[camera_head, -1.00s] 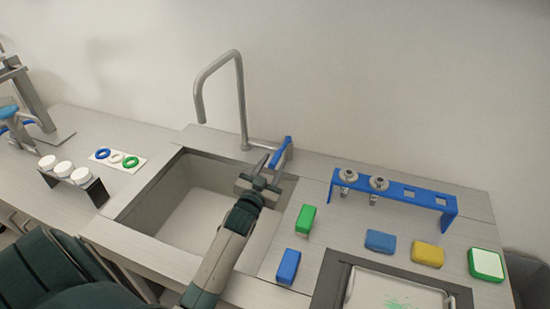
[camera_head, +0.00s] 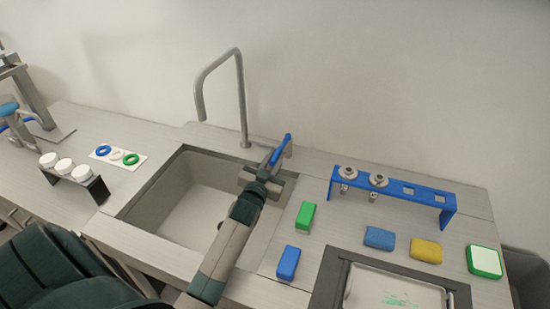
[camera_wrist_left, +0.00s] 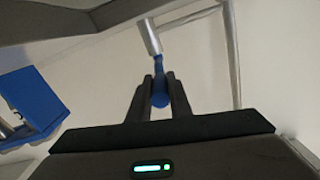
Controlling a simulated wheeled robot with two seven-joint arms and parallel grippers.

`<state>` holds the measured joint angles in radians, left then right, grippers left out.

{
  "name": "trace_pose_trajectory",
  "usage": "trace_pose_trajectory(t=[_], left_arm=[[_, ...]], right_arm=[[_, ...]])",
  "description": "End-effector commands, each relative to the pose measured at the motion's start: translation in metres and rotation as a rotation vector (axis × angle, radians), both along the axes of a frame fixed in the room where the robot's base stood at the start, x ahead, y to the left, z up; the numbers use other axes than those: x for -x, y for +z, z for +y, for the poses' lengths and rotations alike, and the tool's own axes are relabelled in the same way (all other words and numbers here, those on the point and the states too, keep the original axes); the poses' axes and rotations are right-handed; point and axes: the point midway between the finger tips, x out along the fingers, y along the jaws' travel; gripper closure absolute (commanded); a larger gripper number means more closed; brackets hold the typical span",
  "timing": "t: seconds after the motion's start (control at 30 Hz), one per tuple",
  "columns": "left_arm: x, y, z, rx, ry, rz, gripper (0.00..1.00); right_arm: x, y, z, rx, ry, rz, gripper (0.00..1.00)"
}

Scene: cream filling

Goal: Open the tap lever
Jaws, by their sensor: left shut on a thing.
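The blue tap lever (camera_head: 279,150) stands at the back edge of the sink, right of the tall grey tap (camera_head: 242,95). My left gripper (camera_head: 270,165) is over the back right corner of the sink, at the lever. In the left wrist view the gripper's two fingers (camera_wrist_left: 161,98) are shut on the blue lever (camera_wrist_left: 159,92), one finger on each side. The lever joins a grey cylindrical body (camera_wrist_left: 149,37) there. In the head view the fingertips are partly hidden against the lever. My right gripper does not show.
The sink (camera_head: 185,200) lies below and left of my left arm. A green block (camera_head: 305,215) and a blue block (camera_head: 288,263) lie right of the sink. A blue rack (camera_head: 410,192) with metal nozzles stands behind a tray (camera_head: 395,290). White-lidded jars (camera_head: 65,166) stand at the left.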

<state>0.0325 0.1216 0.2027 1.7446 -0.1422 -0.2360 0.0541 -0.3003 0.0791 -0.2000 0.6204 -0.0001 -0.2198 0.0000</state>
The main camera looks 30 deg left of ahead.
Motion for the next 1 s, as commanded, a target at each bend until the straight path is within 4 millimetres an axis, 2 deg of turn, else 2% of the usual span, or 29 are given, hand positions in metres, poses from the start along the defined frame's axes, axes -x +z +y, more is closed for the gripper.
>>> trace_pose_trajectory(t=[0.5,0.87,0.9,0.97,1.0], left_arm=[[-0.005,0.001,-0.015,0.001,0.12,-0.004,1.0],[-0.005,0.001,-0.015,0.0,0.126,-0.001,1.0],[-0.005,0.001,-0.015,0.0,0.126,-0.001,0.75],[-0.005,0.001,-0.015,0.0,0.126,-0.001,0.63],[-0.005,0.001,-0.015,0.0,0.126,-0.001,0.63]], right_arm=[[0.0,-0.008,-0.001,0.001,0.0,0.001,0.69],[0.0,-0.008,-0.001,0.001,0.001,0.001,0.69],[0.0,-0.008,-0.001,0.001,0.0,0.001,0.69],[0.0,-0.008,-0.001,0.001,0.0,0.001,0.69],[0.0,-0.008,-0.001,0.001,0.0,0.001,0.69]])
